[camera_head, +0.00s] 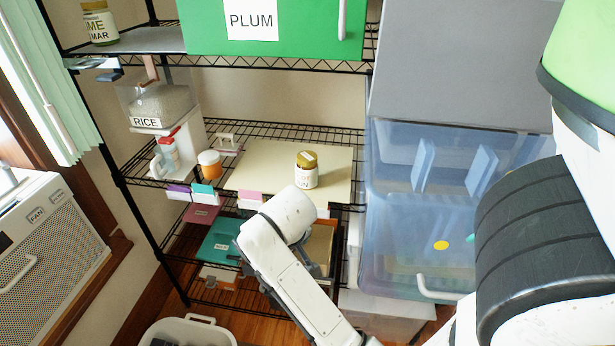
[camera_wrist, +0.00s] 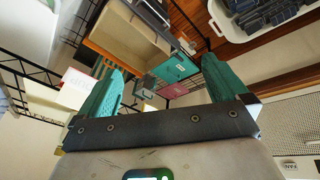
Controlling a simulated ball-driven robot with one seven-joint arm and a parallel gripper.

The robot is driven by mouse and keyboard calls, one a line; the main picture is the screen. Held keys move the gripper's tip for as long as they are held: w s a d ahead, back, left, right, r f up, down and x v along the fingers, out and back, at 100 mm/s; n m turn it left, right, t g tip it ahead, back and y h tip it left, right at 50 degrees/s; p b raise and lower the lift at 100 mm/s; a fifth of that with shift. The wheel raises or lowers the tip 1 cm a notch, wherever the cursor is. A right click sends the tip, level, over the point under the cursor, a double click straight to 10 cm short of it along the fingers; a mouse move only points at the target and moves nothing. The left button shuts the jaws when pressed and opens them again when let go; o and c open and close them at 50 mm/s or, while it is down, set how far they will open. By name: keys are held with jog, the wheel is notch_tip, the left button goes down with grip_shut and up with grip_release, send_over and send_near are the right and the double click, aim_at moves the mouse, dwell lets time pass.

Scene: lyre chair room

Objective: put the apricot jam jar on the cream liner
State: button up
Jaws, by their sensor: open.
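A jar with a gold lid (camera_head: 306,170) stands upright on the cream liner (camera_head: 255,177) on the middle shelf; its label is too small to read surely. Another gold-lidded jar (camera_head: 100,25), with "ME MAR" showing on its label, stands on the grey liner of the top shelf at the upper left. I cannot tell by label which jar is apricot. My gripper (camera_wrist: 165,88) is open, with nothing between its teal fingers in the wrist view. In the head view my arm hides most of it, low in front of the shelves, below the cream liner.
An orange tub (camera_head: 209,163) and a rice container (camera_head: 160,104) stand left of the liner. A green PLUM bin (camera_head: 300,40) is above; clear blue drawers (camera_head: 400,235) stand at right. A white basket (camera_wrist: 262,28) is on the floor. The liner's left part is bare.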

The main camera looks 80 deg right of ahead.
aim_at(306, 155)
jog(key=s+d+r+m, duration=0.1)
jog(key=d+r+m, duration=0.2)
jog(key=d+r, duration=0.2)
jog(key=s+d+r+m, duration=0.2)
jog(key=d+r+m, duration=0.2)
jog(key=d, duration=0.6)
jog(key=shift+s+r+h, duration=0.2)
jog(key=shift+r+h, duration=0.2)
jog(key=shift+r, duration=0.5)
jog(key=shift+d, duration=0.1)
jog(key=w+d, duration=0.1)
jog(key=d, duration=0.2)
jog(key=w+d, duration=0.2)
jog(key=d, duration=0.1)
jog(key=w+d+p, duration=0.1)
jog(key=d, duration=0.3)
jog(key=shift+w+d, duration=0.1)
jog(key=shift+w, duration=0.25)
jog(key=x, duration=0.4)
jog(key=shift+w+d+p, duration=0.1)
jog(key=shift+d+p, duration=0.2)
jog(key=shift+w+d+f, duration=0.1)
jog(key=shift+d+f, duration=0.1)
jog(key=shift+f, duration=0.3)
jog(key=shift+c, duration=0.2)
jog(key=c, duration=1.4)
